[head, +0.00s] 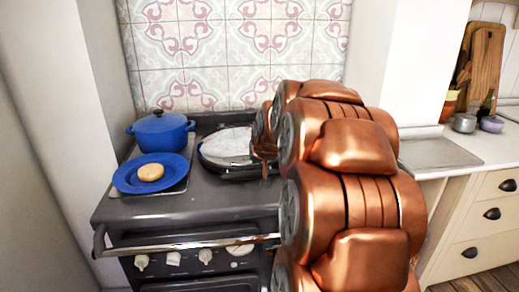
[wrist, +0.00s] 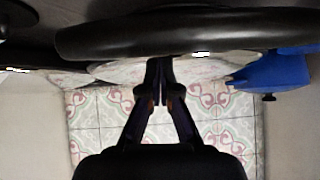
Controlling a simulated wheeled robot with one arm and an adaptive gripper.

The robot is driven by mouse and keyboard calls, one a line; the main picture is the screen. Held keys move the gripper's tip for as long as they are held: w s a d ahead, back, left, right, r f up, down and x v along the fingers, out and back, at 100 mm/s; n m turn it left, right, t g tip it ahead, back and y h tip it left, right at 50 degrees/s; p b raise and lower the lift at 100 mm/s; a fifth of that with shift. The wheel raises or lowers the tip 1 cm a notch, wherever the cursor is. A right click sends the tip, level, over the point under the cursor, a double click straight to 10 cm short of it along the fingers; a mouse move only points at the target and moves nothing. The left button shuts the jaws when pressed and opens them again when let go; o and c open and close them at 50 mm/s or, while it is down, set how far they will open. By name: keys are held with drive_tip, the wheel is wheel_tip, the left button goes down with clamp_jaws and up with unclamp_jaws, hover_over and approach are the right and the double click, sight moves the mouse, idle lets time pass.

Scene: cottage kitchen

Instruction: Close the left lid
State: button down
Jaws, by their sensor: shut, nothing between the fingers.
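In the head view a round lid (head: 226,146) with a shiny pale face and dark rim is at the middle of the dark range cooker (head: 215,205). It looks near flat or slightly tilted; I cannot tell whether it is fully down. My gripper (wrist: 160,70) points at the pale, mirror-like lid face (wrist: 115,70) in the wrist view, which is upside down. Its fingers are shut and empty, close to the lid; contact is unclear. In the head view my copper arm hides most of my gripper and the cooker's right side, where any second lid would be hidden.
A blue lidded pot (head: 160,131) and a blue plate (head: 126,182) with a bun (head: 150,172) stand on the cooker's left. A rail (head: 190,247) crosses its front. The tiled wall (head: 180,60) is close behind. A counter (head: 440,150) lies right.

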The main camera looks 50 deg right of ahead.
sight(258, 183)
wheel_tip(258, 183, down, 2)
drive_tip(key=shift+s+a+f+b, duration=0.1)
drive_tip(key=shift+s+f+b, duration=0.05)
drive_tip(key=shift+f+b, duration=0.15)
drive_tip(key=shift+s+a+f, duration=0.2)
drive_tip(key=shift+a+f, duration=0.05)
drive_tip(key=shift+f, duration=0.4)
drive_tip(key=w+d+r+b+v, duration=0.1)
drive_tip(key=v, duration=1.3)
drive_tip(key=shift+r, duration=0.25)
